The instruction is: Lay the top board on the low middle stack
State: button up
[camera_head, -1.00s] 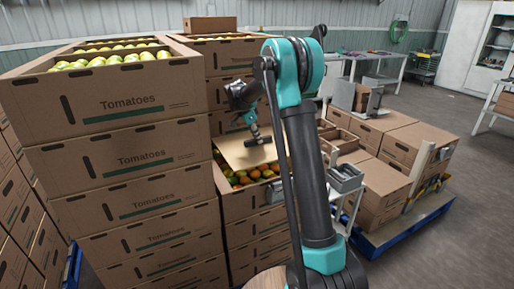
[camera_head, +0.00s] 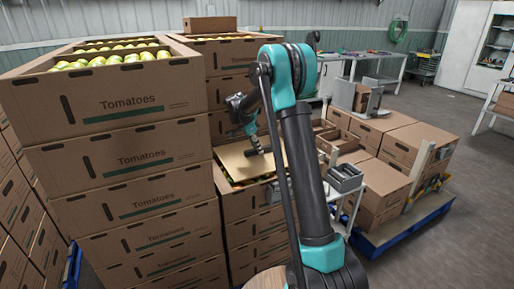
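The top board (camera_head: 236,165) is a thin tan sheet lying over the top of the low middle stack (camera_head: 238,207), nearly level. Some tomatoes or a coloured rim still show along its left and front edges. I cannot tell whether it rests fully on the crate. My gripper (camera_head: 254,152) is above the board, at its middle, with a dark cylindrical part touching or just over the sheet. The fingers are too small and partly hidden to show whether they are open or shut. My arm covers the right part of the stack.
A tall stack of tomato crates (camera_head: 130,110) stands close on the left, higher than the board. Another tall stack (camera_head: 222,60) is behind. A grey bin (camera_head: 345,178) is right of my arm, and a blue pallet (camera_head: 405,228) with brown boxes stands beyond.

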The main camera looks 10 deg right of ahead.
jog(key=shift+r, duration=0.1)
jog(key=v, duration=1.2)
jog(key=s+d+f+n+t+y, duration=0.1)
jog(key=s+f+n, duration=0.3)
jog(key=s, duration=0.9)
jog(key=s+d+f+n+t+y, duration=0.1)
jog(key=s+d+f+n, duration=0.3)
jog(key=s, duration=0.9)
jog(key=s+d+f+n+y, duration=0.2)
jog(key=s+f+n, duration=0.4)
jog(key=s, duration=0.8)
jog(key=shift+s+d+f+t, duration=0.15)
jog(key=shift+d+f+t, duration=0.25)
jog(key=shift+d+f, duration=0.3)
jog(key=shift+r, duration=0.1)
